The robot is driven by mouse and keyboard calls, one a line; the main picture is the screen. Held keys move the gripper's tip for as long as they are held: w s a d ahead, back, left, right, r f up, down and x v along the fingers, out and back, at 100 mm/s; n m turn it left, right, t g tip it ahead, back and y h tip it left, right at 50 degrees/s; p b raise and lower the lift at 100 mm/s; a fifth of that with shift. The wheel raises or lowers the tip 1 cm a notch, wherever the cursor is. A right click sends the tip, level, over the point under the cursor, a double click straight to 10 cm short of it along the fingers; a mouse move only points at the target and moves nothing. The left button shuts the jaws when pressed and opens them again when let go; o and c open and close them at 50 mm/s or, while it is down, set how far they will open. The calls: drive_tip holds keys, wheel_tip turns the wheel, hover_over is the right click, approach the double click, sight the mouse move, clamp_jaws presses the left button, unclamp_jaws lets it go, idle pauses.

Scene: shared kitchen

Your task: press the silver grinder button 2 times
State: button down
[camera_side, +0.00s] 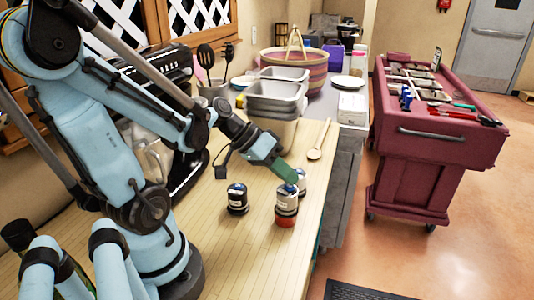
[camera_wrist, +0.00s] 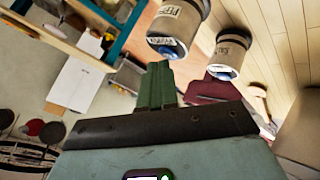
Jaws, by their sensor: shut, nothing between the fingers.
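Three small grinder-like jars stand on the wooden counter. One with a dark body and blue-tinted top (camera_side: 237,198) stands at the left. One with a pale label and red base (camera_side: 286,208) stands in front at the right, and another (camera_side: 301,180) is partly hidden behind it. My gripper (camera_side: 288,174) is shut and empty, its green fingertips angled down just above the red-based jar; contact cannot be told. In the wrist view my green fingers (camera_wrist: 157,68) are together, beside two labelled jars with bluish ends (camera_wrist: 167,47) (camera_wrist: 222,72). I cannot tell which jar is silver, and no button shows clearly.
Metal pans (camera_side: 272,98), a wooden spoon (camera_side: 319,143), a woven basket (camera_side: 300,65) and a utensil holder (camera_side: 212,89) are behind. A dark coffee machine (camera_side: 188,150) stands at the left. A maroon tool cart (camera_side: 430,160) is across the aisle. The counter's front is clear.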

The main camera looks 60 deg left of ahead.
drive_tip(key=shift+f, duration=0.15)
drive_tip(key=shift+r, duration=0.9)
drive_tip(key=shift+r, duration=3)
idle(0.4)
hover_over(285, 186)
drive_tip(key=shift+s+d+f, duration=0.1)
drive_tip(key=shift+f, duration=1.45)
drive_tip(key=shift+d+f, duration=0.1)
drive_tip(key=shift+f, duration=1.4)
drive_tip(key=shift+f, duration=0.1)
